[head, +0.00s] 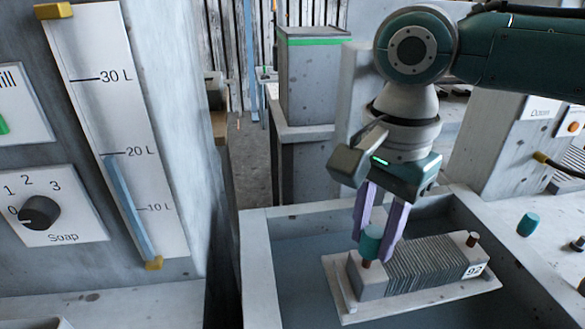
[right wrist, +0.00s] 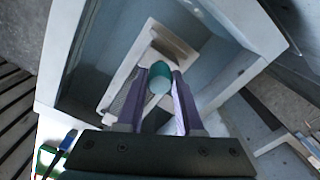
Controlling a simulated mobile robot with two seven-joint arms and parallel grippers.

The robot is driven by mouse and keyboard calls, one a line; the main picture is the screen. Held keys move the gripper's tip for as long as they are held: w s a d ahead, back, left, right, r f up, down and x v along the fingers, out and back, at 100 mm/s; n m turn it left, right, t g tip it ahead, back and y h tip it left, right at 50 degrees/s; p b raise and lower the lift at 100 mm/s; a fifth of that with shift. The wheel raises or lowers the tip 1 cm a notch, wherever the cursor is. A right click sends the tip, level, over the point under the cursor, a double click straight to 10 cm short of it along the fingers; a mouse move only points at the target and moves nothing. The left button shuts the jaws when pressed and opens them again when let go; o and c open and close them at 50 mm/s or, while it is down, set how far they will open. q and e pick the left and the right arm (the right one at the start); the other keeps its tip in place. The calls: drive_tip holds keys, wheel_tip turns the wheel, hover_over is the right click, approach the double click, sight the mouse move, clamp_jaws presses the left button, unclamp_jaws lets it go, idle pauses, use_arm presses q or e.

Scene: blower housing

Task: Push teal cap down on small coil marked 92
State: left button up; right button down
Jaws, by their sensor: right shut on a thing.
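The small coil (head: 425,265) is a grey ribbed block on a pale base plate, with a label reading 92 at its right end. It sits in the grey basin. A brown post stands at each end of it. My right gripper (head: 371,246) is shut on a teal cap (head: 370,240), which is over the left post. The cap meets or nearly meets the post; I cannot tell how far down it sits. The right wrist view shows the cap (right wrist: 160,78) between the purple fingers, with part of the coil (right wrist: 122,100) beyond. My left gripper is not in view.
A second teal cap (head: 528,224) lies on the counter right of the basin (head: 257,265). The coil's right post (head: 472,239) is bare. On the left stand a litre gauge (head: 118,120) and a Soap dial (head: 40,212). The basin walls surround the coil.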

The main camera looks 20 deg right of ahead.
drive_tip(key=shift+f, duration=0.3)
drive_tip(key=shift+f, duration=0.2)
drive_tip(key=shift+f, duration=0.35)
idle(0.3)
drive_tip(key=shift+f+p, duration=0.2)
drive_tip(key=shift+p, duration=0.35)
idle(0.5)
drive_tip(key=shift+f+p, duration=0.15)
drive_tip(key=shift+p, duration=0.25)
